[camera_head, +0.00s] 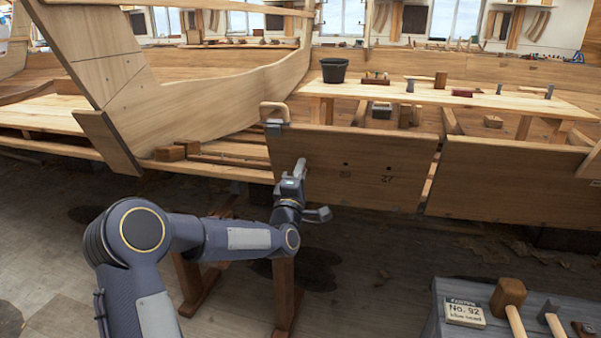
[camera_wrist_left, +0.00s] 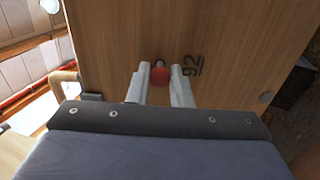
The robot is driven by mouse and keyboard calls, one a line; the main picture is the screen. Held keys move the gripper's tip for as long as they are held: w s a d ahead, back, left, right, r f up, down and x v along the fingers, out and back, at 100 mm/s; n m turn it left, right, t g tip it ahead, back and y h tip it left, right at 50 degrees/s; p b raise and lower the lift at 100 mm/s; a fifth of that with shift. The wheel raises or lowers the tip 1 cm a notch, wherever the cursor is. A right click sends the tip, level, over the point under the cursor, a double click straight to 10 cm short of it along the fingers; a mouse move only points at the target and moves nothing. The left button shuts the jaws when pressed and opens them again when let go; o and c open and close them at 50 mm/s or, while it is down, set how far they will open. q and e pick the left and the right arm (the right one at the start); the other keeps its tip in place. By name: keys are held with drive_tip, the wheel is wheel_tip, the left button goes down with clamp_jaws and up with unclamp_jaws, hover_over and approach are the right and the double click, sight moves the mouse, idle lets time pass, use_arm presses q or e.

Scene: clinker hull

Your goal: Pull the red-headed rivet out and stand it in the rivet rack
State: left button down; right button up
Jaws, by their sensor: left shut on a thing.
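The red-headed rivet (camera_wrist_left: 160,76) sits at the wooden hull plank (camera_wrist_left: 225,40), beside the painted number 92, in the left wrist view. My left gripper (camera_wrist_left: 161,82) has its two pale fingers on either side of the red head and is shut on it. In the head view the left gripper (camera_head: 299,168) is at the left part of the plank (camera_head: 350,190), and the rivet is hidden there. A small wooden block with several pegs (camera_head: 376,79) on the bench may be the rivet rack; I cannot tell for sure. My right gripper is not in view.
The bench (camera_head: 450,97) behind the plank holds a black bucket (camera_head: 334,70) and mallets. A clamp (camera_head: 274,118) grips the plank's upper left corner.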

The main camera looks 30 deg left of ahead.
use_arm(q)
drive_tip(key=shift+s+f, duration=0.1)
drive_tip(key=shift+b+v, duration=1.85)
drive_tip(key=shift+v, duration=0.5)
drive_tip(key=shift+s, duration=0.1)
